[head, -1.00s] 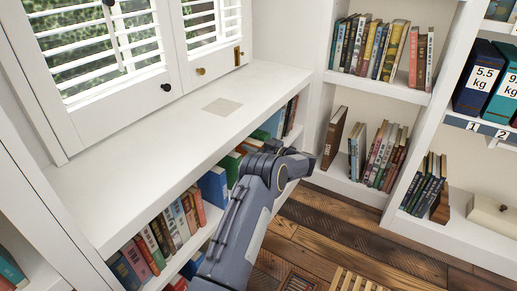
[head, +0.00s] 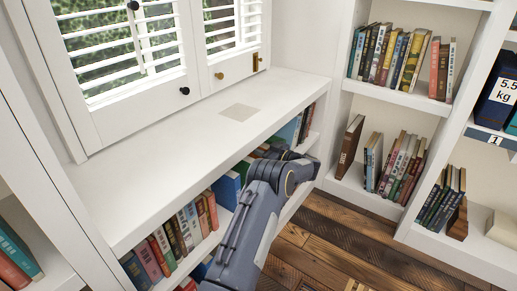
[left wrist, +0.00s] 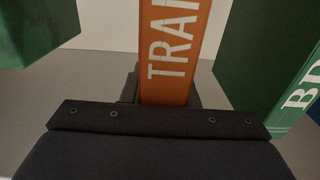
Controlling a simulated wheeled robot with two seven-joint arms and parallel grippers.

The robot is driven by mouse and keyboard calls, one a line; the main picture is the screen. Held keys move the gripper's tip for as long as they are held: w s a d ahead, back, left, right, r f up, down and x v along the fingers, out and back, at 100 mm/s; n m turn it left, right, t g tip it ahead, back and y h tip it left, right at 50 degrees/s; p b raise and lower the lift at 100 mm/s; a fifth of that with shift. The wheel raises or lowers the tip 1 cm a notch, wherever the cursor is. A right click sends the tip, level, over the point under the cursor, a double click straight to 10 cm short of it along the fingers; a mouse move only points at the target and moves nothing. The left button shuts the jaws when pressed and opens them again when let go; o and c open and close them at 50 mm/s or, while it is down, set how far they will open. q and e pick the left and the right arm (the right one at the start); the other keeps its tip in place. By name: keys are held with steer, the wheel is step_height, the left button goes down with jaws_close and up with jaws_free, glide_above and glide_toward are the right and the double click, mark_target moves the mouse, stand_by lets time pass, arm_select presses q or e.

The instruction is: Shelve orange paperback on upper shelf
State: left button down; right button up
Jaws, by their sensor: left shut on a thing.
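The orange paperback (left wrist: 175,45) stands upright in the left wrist view, its spine facing me with white letters reading "TRA" and part of another letter. My left gripper (left wrist: 168,98) is shut on its lower part; the dark gripper body fills the bottom of that view. In the head view my left arm reaches to the lower shelf under the white window ledge (head: 215,130); the gripper and the paperback are hidden there. The upper shelf (head: 395,95) at the back holds a row of books. My right gripper is in neither view.
A green book (left wrist: 265,50) stands close right of the paperback, and another green block or book (left wrist: 35,30) is at left. Several books (head: 165,240) line the shelf under the ledge. The lower back shelf (head: 350,190) also holds books. The wooden floor (head: 340,240) is clear.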

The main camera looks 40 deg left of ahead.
arm_select(q)
steer(key=shift+f, duration=0.2)
steer(key=c, duration=1)
jaws_free()
steer(key=shift+c, duration=0.2)
steer(key=shift+d, duration=0.1)
steer(key=d+p, duration=0.2)
steer(key=d, duration=0.5)
steer(key=shift+w+d, duration=0.3)
steer(key=shift+w, duration=0.15)
